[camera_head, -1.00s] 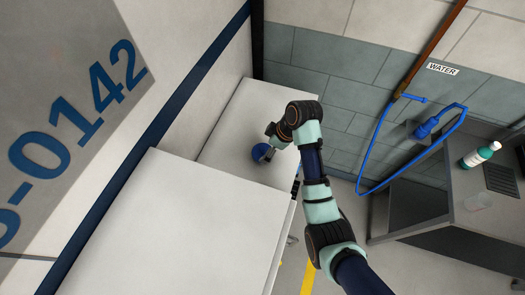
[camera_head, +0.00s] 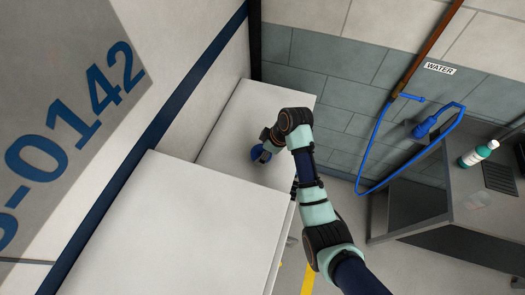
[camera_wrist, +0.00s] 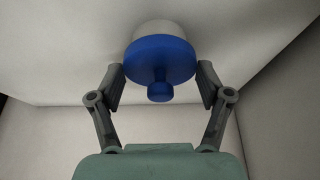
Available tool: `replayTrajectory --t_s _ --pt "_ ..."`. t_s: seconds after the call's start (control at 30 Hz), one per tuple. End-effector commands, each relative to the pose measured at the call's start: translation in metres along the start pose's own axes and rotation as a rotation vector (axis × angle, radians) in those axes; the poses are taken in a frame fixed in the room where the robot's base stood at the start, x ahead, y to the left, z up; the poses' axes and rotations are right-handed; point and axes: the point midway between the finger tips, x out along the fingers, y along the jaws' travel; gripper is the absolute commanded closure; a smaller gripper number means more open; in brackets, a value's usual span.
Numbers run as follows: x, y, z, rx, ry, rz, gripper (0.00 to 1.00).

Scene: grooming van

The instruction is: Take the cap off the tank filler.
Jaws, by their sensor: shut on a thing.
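The blue cap (camera_wrist: 160,58) is round with a small knob in its middle. In the wrist view it sits against the pale filler neck (camera_wrist: 165,29), which sticks out of a white surface. My gripper (camera_wrist: 160,73) has one finger on each side of the cap's rim and is shut on it. In the head view my gripper (camera_head: 264,150) partly hides the cap (camera_head: 256,154) at the white cabinet (camera_head: 225,142). I cannot see any gap between cap and neck.
A nearer white cabinet (camera_head: 185,220) stands at lower left. A blue hose (camera_head: 371,155) with a nozzle hangs on the tiled wall by the WATER sign (camera_head: 440,69). Bare floor lies between.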

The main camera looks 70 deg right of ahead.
Motion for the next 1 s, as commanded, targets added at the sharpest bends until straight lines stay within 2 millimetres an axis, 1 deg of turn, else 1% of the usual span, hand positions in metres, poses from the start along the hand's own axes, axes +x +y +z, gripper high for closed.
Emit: replayTrajectory --t_s 0.17,0.27,0.37,0.57,0.6,0.7,0.8,0.9,1.0 --pt "-0.015 0.001 -0.007 -0.002 0.002 0.002 0.46" --pt "-0.032 0.001 -0.014 -0.002 0.003 0.005 0.46" --pt "-0.056 0.001 -0.024 -0.003 0.004 0.005 0.46" --pt "-0.111 0.001 -0.047 -0.003 0.004 0.006 0.46" --pt "-0.128 0.0 -0.053 -0.001 0.001 0.002 0.46" --pt "-0.149 0.0 -0.062 -0.001 0.001 0.001 0.46" --pt "-0.166 0.0 -0.069 0.0 0.001 0.001 0.46" --pt "-0.177 0.0 -0.073 0.0 0.001 0.001 0.46" --pt "-0.183 0.0 -0.076 0.0 0.001 0.0 0.46"
